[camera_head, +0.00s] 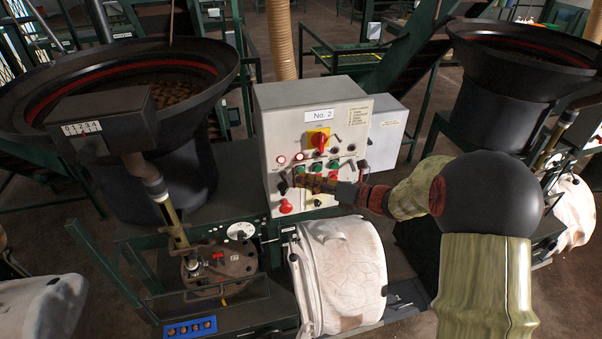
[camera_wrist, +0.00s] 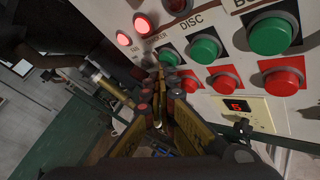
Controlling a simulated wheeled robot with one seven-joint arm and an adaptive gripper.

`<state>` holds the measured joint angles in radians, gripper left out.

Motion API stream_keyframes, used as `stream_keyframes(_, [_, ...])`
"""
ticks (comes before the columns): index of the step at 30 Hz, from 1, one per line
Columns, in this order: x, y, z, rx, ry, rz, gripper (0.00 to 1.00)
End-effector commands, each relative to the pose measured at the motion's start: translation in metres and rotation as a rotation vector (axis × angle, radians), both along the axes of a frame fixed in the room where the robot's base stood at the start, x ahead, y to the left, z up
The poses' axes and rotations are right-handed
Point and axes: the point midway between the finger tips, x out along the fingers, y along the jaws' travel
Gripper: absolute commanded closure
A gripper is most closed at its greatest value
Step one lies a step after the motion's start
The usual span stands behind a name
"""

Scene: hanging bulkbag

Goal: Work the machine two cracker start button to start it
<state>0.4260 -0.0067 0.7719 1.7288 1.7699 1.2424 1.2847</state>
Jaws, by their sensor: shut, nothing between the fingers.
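The control box labelled No. 2 (camera_head: 275,128) carries a row of green buttons above red ones. The cracker start button (camera_head: 300,169) is the leftmost green one. In the wrist view my gripper (camera_wrist: 166,84) points at the panel just below the cracker column. I cannot tell whether the tips touch a button.
The green disc button (camera_wrist: 205,48) and another green button (camera_wrist: 270,36) are to the right, with red buttons (camera_wrist: 226,82) below. Two red lamps (camera_wrist: 140,25) glow at upper left. A red-and-yellow rotary switch (camera_head: 319,139) sits above the buttons.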

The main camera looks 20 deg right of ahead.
Motion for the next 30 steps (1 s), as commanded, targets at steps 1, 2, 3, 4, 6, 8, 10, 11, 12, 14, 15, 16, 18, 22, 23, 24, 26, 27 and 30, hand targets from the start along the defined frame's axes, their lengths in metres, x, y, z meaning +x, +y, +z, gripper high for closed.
stream_keyframes(1, [0.000, 0.000, 0.001, 0.000, -0.001, 0.000, 1.00])
stream_keyframes(2, [0.000, 0.000, 0.001, 0.000, -0.001, 0.000, 1.00])
stream_keyframes(3, [0.000, 0.000, 0.001, 0.000, -0.001, 0.000, 1.00])
stream_keyframes(4, [0.000, 0.000, 0.001, 0.000, -0.001, 0.000, 1.00])
stream_keyframes(6, [0.000, 0.000, 0.001, 0.000, -0.001, 0.000, 1.00])
stream_keyframes(8, [0.000, 0.000, 0.001, 0.000, -0.001, 0.000, 1.00])
stream_keyframes(10, [-0.001, 0.000, 0.001, 0.000, -0.001, 0.000, 1.00])
stream_keyframes(11, [-0.002, 0.000, 0.001, 0.000, -0.001, 0.000, 1.00])
stream_keyframes(12, [-0.003, 0.000, 0.001, 0.000, -0.001, 0.000, 1.00])
stream_keyframes(14, [-0.006, 0.000, 0.001, -0.001, -0.001, -0.001, 1.00])
stream_keyframes(15, [-0.008, 0.000, 0.001, 0.000, 0.000, -0.001, 1.00])
stream_keyframes(16, [-0.010, 0.000, 0.001, 0.000, 0.000, -0.001, 1.00])
stream_keyframes(18, [-0.013, 0.000, 0.001, 0.000, 0.000, -0.001, 1.00])
stream_keyframes(22, [-0.017, 0.000, 0.000, -0.001, 0.000, -0.001, 1.00])
stream_keyframes(23, [-0.017, 0.000, 0.000, -0.001, 0.000, -0.001, 1.00])
stream_keyframes(24, [-0.017, 0.000, 0.000, 0.000, 0.000, 0.000, 1.00])
stream_keyframes(26, [-0.017, 0.000, 0.000, 0.000, 0.000, 0.000, 1.00])
stream_keyframes(27, [-0.017, 0.000, 0.000, 0.000, 0.000, 0.000, 1.00])
stream_keyframes(30, [-0.018, 0.000, 0.000, 0.000, 0.000, 0.000, 1.00])
